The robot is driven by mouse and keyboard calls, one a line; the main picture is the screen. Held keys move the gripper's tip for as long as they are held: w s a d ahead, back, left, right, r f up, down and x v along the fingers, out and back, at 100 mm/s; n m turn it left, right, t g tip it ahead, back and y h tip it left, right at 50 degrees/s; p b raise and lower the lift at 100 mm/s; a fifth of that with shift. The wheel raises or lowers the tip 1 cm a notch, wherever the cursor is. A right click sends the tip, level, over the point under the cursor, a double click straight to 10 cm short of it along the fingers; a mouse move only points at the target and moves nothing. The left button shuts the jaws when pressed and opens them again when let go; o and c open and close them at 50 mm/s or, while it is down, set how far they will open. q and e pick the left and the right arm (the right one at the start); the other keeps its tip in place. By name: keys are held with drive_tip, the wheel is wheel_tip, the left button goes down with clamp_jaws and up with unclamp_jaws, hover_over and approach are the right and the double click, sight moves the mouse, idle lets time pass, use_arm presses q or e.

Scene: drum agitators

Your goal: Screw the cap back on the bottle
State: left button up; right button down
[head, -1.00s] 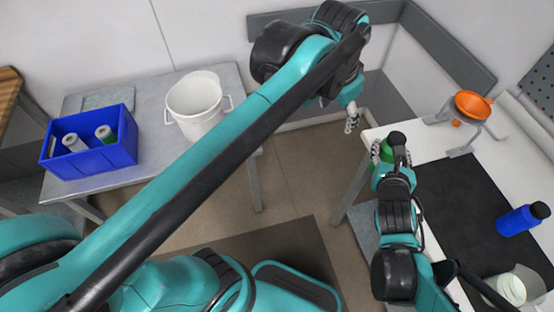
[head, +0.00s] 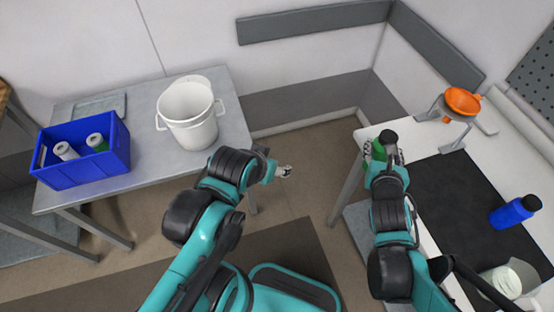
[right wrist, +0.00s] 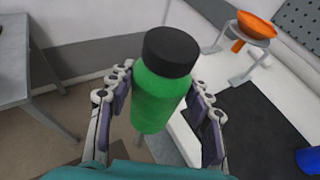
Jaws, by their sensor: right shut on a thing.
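A green bottle (right wrist: 160,92) with a black cap (right wrist: 171,50) on its top shows in the right wrist view. In the head view the green bottle (head: 378,150) and its black cap (head: 388,136) are partly hidden by my right gripper (head: 384,163). My right gripper (right wrist: 161,82) is shut on the bottle's body, with fingers on both sides. The bottle is held near the left edge of the white table. The cap's tightness cannot be told. My left gripper (head: 284,172) is over the floor between the tables, apart from the bottle; its opening is too small to judge.
The white table (head: 420,139) bears a black mat (head: 455,195), a blue bottle (head: 513,212), a white container (head: 503,283) and an orange funnel (head: 462,101) on a stand. The grey table (head: 150,140) bears a white bucket (head: 188,118) and a blue bin (head: 85,170) with two bottles.

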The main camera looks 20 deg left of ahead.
drive_tip(key=w+d+r+m+g+h+b, duration=0.1)
drive_tip(key=w+d+m+h, duration=0.2)
drive_tip(key=d, duration=0.7)
drive_tip(key=w+d+r+m+h+b, duration=0.1)
drive_tip(key=w+d+m+h, duration=0.2)
drive_tip(key=w+d, duration=0.3)
drive_tip(key=w+d+r+m+g+h+b, duration=0.1)
drive_tip(key=w+d+m+h, duration=0.1)
drive_tip(key=d, duration=1.2)
drive_tip(key=w+h, duration=0.1)
drive_tip(key=w, duration=0.1)
drive_tip(key=shift+w+d+r+m+g+h, duration=0.15)
drive_tip(key=shift+w+d+m+g+h, duration=0.15)
drive_tip(key=shift+m+h, duration=0.1)
wheel_tip(320, 180, down, 6)
drive_tip(key=b, duration=0.2)
drive_tip(key=shift+b, duration=0.35)
drive_tip(key=shift+a, duration=0.1)
drive_tip(key=shift+f+b, duration=0.9)
drive_tip(key=shift+f, duration=1.15)
